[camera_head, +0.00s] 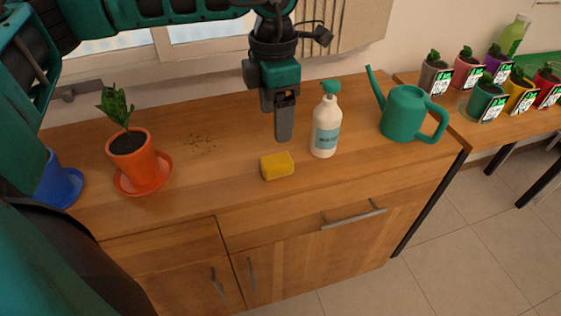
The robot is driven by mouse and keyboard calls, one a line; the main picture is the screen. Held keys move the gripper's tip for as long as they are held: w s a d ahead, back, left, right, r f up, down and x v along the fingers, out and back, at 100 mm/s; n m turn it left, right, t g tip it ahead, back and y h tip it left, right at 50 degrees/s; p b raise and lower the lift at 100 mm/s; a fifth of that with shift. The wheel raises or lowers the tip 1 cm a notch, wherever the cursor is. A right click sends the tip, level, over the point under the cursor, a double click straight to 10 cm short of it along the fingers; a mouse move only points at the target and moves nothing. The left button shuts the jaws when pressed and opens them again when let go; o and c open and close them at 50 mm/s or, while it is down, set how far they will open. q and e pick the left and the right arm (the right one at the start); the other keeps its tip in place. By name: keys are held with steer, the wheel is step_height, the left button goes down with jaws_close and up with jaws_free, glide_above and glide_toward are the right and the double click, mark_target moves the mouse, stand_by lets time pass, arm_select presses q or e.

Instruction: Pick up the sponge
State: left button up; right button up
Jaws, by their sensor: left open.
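The yellow sponge (278,166) lies on the wooden cabinet top, near its front edge and left of a spray bottle. My left gripper (284,128) points down above and behind the sponge, apart from it. It is open and holds nothing; its fingers overlap in this view, so the gap between them hardly shows. My right gripper is not in view.
A white spray bottle (326,126) stands close right of the sponge. A green watering can (408,113) is farther right. An orange potted plant (136,160) and a blue pot (57,183) are at left. Dirt specks (199,143) lie between. Several small pots stand at far right.

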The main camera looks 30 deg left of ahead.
arm_select(q)
glide_above(277, 159)
steer(key=f, duration=0.6)
steer(key=shift+s+f+b, duration=0.3)
steer(key=shift+f+b, duration=0.05)
steer(key=shift+w+f+b, duration=0.15)
steer(key=shift+f, duration=1.35)
steer(key=shift+w+f+b, duration=0.1)
steer(key=shift+f+b, duration=0.05)
steer(key=shift+f, duration=1.3)
steer(key=shift+c, duration=0.3)
steer(key=c, duration=1)
steer(key=shift+o, duration=0.2)
steer(key=shift+r, duration=0.15)
step_height(277, 159, up, 20)
steer(key=p, duration=0.2)
